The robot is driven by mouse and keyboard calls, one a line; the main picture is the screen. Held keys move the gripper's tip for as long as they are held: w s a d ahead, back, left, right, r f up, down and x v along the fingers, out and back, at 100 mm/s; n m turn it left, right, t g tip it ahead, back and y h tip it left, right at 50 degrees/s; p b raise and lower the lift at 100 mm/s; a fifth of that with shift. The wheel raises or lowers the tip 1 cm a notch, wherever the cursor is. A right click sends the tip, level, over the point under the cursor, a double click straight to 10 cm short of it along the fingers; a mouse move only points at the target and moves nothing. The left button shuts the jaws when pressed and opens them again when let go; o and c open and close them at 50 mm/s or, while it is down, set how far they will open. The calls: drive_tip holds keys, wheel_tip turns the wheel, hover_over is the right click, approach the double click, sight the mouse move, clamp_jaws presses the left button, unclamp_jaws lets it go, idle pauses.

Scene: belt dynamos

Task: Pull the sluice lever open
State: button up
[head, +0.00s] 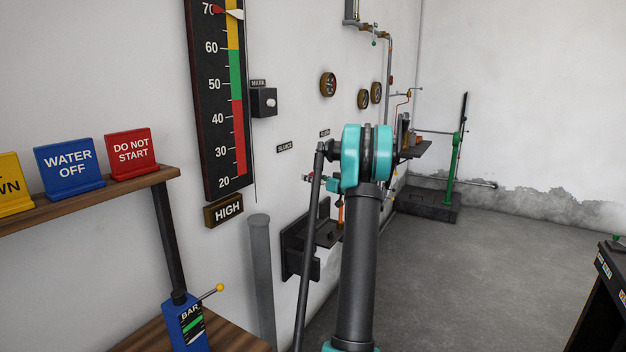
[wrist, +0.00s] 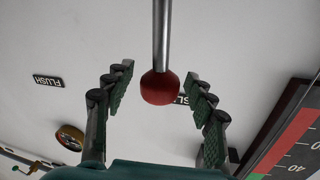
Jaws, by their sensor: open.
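The sluice lever shows in the wrist view as a grey metal rod with a round red knob (wrist: 160,88) at its end. My gripper (wrist: 160,74) is open, with one green-padded finger on each side of the knob. Gaps show on both sides, so neither finger visibly touches it. The knob partly hides a black label (wrist: 181,99) on the wall behind it. In the head view the SLUICE label (head: 285,147) is on the wall left of my arm.
A tall gauge board (head: 217,100) hangs on the wall at left. A wooden shelf (head: 95,202) with signs stands left of it, above a blue BAR device (head: 187,322). A black wall bracket (head: 297,245) is beside my arm.

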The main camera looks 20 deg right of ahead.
drive_tip(key=shift+c, duration=0.4)
clamp_jaws()
drive_tip(key=s+d+f+m+t+y, duration=0.1)
drive_tip(key=s+d+f+t, duration=0.2)
drive_tip(key=s+d, duration=0.4)
drive_tip(key=s+d+f+m+t+y, duration=0.1)
drive_tip(key=s+d+f+t, duration=0.2)
drive_tip(key=s+d, duration=0.4)
drive_tip(key=shift+s+f, duration=0.4)
drive_tip(key=shift+s, duration=1.7)
drive_tip(key=shift+d, duration=0.1)
drive_tip(key=shift+o, duration=0.4)
unclamp_jaws()
